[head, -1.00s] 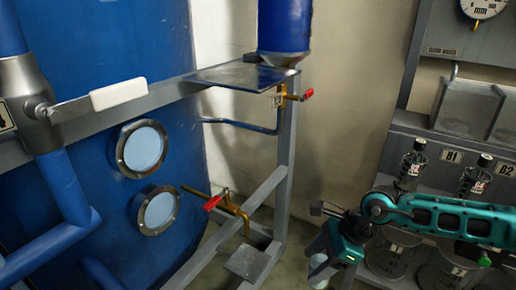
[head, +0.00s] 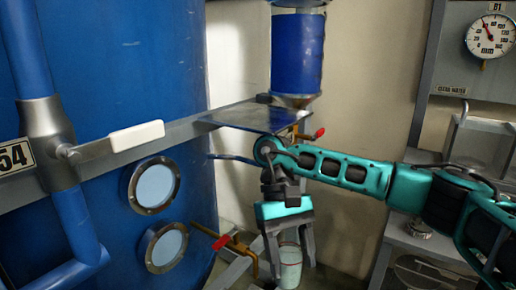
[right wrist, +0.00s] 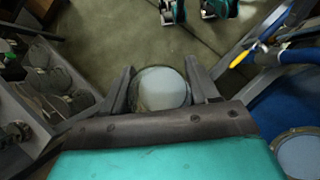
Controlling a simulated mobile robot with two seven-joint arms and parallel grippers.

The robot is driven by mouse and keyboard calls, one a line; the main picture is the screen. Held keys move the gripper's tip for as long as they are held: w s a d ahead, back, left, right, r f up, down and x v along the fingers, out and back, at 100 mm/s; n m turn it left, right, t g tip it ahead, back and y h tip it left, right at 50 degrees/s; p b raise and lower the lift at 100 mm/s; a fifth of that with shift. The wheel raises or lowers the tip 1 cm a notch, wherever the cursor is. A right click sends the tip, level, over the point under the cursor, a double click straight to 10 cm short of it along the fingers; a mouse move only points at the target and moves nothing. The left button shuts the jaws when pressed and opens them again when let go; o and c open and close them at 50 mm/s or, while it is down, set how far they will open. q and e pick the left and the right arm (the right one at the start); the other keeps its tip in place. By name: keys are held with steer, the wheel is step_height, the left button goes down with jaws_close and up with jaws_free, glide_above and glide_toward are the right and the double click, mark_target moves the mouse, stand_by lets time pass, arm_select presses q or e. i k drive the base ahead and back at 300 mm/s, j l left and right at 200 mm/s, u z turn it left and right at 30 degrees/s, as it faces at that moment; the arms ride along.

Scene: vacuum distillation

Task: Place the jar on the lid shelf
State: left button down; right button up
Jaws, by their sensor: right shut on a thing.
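My right gripper (head: 290,252) points down and is shut on the jar (head: 290,268), a clear glass vessel with pale contents. The jar hangs upright between the fingers. In the right wrist view, the jar (right wrist: 161,90) shows as a pale round disc between the two dark fingers of the right gripper (right wrist: 162,82). A flat dark metal shelf (head: 245,117) is fixed to the grey frame, above and left of the gripper in the head view. No label shows whether it is the lid shelf. My left gripper is not in view.
A blue cylinder (head: 297,55) stands above the shelf's back right corner. A red-handled valve (head: 308,135) is just below it. A large blue tank (head: 120,90) with round windows fills the left. A second red valve handle (head: 222,242) is left of the jar. The shelf top looks mostly clear.

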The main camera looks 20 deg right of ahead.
mark_target(259, 114)
steer(key=l+z, duration=0.1)
steer(key=l, duration=0.25)
steer(key=i+l+z, duration=0.15)
steer(key=l, duration=0.2)
steer(key=i+l+z, duration=0.1)
steer(key=l, duration=0.2)
steer(key=i+l+z, duration=0.1)
steer(key=l, duration=0.25)
